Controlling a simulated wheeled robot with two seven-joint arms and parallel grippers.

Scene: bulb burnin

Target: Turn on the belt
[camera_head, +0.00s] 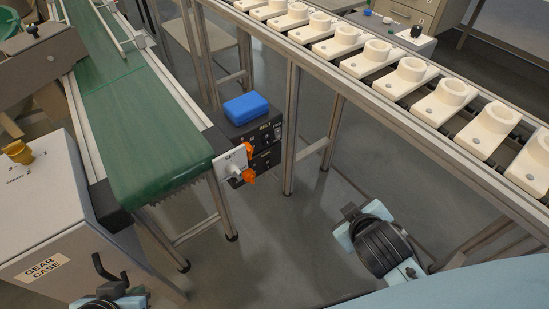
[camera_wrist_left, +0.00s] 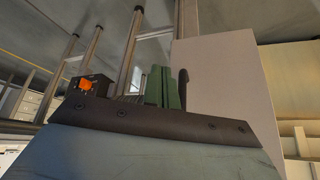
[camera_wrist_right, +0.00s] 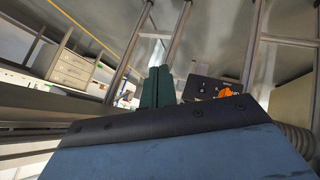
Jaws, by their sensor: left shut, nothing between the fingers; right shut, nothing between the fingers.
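The green conveyor belt (camera_head: 140,120) runs along the left of the head view. At its near right corner is a dark control box (camera_head: 262,133) labelled BELT, with orange knobs (camera_head: 249,176) in front. A pale SET panel (camera_head: 231,162) with a lever is beside them. The box also shows in the left wrist view (camera_wrist_left: 98,88) and the right wrist view (camera_wrist_right: 199,84). My left gripper (camera_wrist_left: 164,87) is shut and empty, low beside the gear case in the head view. My right gripper (camera_wrist_right: 157,87) is shut and empty, to the right of the box and apart from it.
A blue case (camera_head: 246,108) lies on top of the control box. The grey gear case (camera_head: 60,225) with a dark handle stands at the left. A rail rack (camera_head: 320,62) of white fixtures crosses the upper right. Open floor (camera_head: 275,245) lies between my arms.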

